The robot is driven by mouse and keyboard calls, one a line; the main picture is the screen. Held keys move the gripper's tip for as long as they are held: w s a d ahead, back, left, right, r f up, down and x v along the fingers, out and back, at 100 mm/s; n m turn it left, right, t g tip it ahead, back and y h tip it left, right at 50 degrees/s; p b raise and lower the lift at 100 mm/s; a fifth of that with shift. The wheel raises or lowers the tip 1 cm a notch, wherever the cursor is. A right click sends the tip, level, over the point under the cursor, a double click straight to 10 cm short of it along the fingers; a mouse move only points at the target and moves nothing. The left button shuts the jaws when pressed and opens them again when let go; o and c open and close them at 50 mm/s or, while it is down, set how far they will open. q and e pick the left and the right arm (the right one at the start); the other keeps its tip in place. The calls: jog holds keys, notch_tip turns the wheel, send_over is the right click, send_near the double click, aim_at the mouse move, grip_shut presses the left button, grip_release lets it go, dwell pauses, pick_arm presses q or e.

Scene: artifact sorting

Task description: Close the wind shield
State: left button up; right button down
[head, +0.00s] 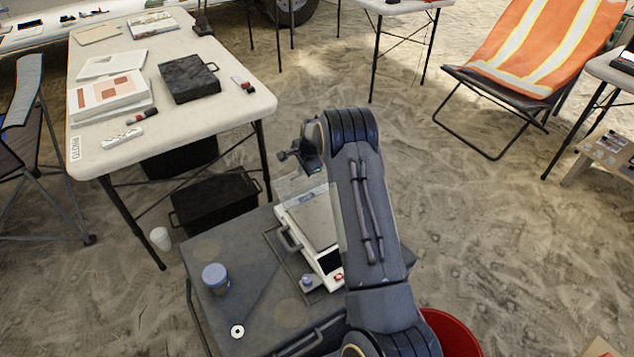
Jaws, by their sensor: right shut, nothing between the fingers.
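The white scale (316,236) sits on a grey case top, its near end showing a dark display and a red button. A clear panel, which looks like the wind shield (293,189), stands up at the scale's far end. Its see-through edges are hard to make out. My right gripper (299,162) is shut and empty, above and close to the top of the panel; I cannot tell whether they touch. My right arm hides the scale's right side. My left gripper is not in view.
A jar with a blue lid (215,278) and a small white ring (237,331) stand on the case top (262,300) left of the scale. A red bucket (450,332) is at lower right. A white table (190,125) with papers and a black box stands behind left.

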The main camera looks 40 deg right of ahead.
jog(key=w+f+b, duration=0.2)
jog(key=w, duration=0.1)
jog(key=shift+w+d+f, duration=0.15)
jog(key=shift+w+f, duration=0.05)
jog(key=shift+w+d+f+b, duration=0.15)
jog(key=shift+w+f+b, duration=0.75)
jog(key=shift+w, duration=0.1)
jog(key=shift+r, duration=0.15)
dwell(0.6)
